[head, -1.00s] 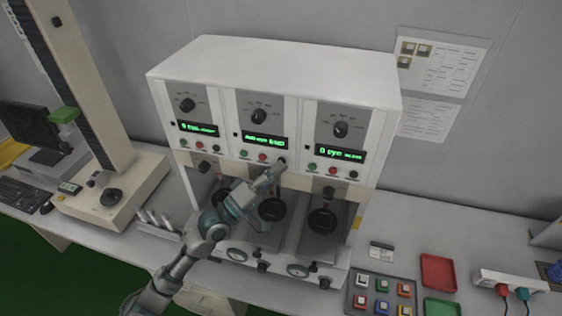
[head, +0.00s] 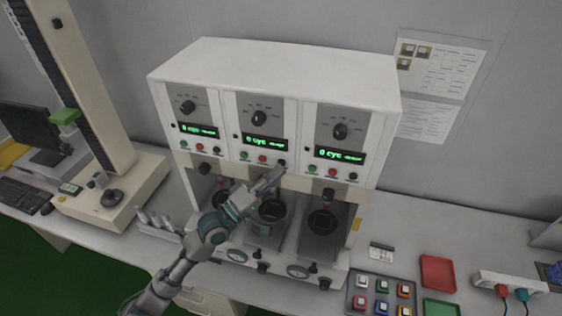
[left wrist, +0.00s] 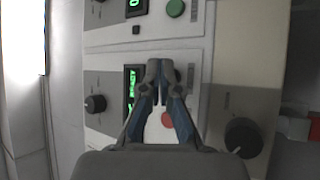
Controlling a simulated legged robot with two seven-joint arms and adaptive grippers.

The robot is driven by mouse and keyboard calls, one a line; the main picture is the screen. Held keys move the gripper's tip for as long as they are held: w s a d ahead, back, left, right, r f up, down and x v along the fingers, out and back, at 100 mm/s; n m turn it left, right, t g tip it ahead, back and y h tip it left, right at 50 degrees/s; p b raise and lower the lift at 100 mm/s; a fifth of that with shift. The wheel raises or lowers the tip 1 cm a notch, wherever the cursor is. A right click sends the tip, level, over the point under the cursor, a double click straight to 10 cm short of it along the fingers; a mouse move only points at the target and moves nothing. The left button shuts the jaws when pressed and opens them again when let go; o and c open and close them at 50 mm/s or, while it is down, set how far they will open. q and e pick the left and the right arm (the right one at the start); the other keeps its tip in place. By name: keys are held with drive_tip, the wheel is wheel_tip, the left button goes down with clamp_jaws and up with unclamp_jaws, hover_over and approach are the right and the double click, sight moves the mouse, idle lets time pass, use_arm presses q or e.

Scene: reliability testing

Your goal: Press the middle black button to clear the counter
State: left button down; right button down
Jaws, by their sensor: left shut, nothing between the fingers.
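The test machine (head: 270,70) has three panels side by side. In the left wrist view the shut fingertips (left wrist: 160,72) point at the middle panel, above the red button (left wrist: 168,119); the black button is hidden there. My right gripper is not in view.
The left panel's display (head: 198,130) and the right panel's display (head: 340,155) flank the middle one. Lower stations (head: 322,222) hang below. A button box (head: 382,293), red tray (head: 438,273) and power strip (head: 510,281) lie on the right of the bench.

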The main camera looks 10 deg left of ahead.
use_arm(q)
drive_tip(key=shift+s, duration=0.25)
drive_tip(key=s+p, duration=0.2)
drive_tip(key=s, duration=0.3)
drive_tip(key=shift+a, duration=0.1)
idle(0.3)
idle(0.6)
